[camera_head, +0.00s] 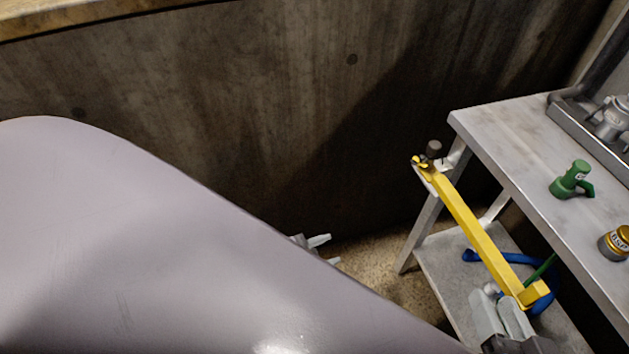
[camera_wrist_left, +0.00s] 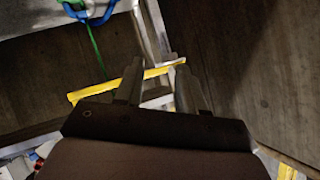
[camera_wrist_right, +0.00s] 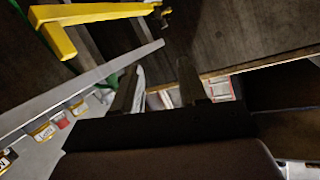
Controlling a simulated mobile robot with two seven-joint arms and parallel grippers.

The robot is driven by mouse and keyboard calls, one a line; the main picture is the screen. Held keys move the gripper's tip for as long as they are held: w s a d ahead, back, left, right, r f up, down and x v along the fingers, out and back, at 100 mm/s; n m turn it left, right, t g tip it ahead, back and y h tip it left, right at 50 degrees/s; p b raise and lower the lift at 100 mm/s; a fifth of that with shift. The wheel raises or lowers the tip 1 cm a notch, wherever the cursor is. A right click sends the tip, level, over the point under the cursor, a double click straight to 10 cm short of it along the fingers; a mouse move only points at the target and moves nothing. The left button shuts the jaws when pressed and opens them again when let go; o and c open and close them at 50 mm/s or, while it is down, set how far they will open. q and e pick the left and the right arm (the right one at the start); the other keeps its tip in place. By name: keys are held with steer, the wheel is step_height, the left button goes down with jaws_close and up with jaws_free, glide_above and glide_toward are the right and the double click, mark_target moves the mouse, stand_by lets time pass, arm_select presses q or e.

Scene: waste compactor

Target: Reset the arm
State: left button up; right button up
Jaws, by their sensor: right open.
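My left gripper (camera_head: 326,250) shows only at its fingertips in the head view, past the edge of a pale surface close to the camera that hides my left arm. In the left wrist view its two fingers (camera_wrist_left: 158,88) stand apart with nothing held between them. My right gripper (camera_head: 502,315) is at the lower right of the head view, just beside the near end of a yellow bar (camera_head: 475,235). In the right wrist view its fingers (camera_wrist_right: 158,90) are apart and empty, and the yellow bar (camera_wrist_right: 90,12) lies to their upper left.
A metal table (camera_head: 520,150) stands at the right, holding a green object (camera_head: 571,180), a gold-topped can (camera_head: 614,243) and a metal tray (camera_head: 590,135). A blue hose (camera_head: 500,257) lies on its lower shelf. A dark wall (camera_head: 300,130) stands behind.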

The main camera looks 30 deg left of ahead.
arm_select(q)
steer(key=shift+s+a+n, duration=0.15)
steer(key=shift+s+n, duration=0.15)
steer(key=shift+s, duration=0.1)
arm_select(e)
steer(key=shift+s+r, duration=0.15)
arm_select(q)
steer(key=s+n, duration=0.1)
steer(key=n, duration=0.1)
steer(key=s+a+f+n+p, duration=0.1)
steer(key=s+n, duration=0.1)
steer(key=s+a+f+n+g, duration=0.1)
steer(key=shift+s+f+n+y+p, duration=0.2)
steer(key=shift+s+n+y+p, duration=0.1)
steer(key=shift+n+y, duration=0.1)
arm_select(e)
steer(key=s+d+f+g+h, duration=0.1)
steer(key=s+d+f+h, duration=0.1)
steer(key=d+f, duration=0.3)
steer(key=s+d+f+g+h, duration=0.1)
steer(key=d+f, duration=0.4)
steer(key=f, duration=0.6)
steer(key=shift+s+d+f+h, duration=0.15)
steer(key=shift+s+f+h, duration=0.1)
steer(key=shift+s+h, duration=0.7)
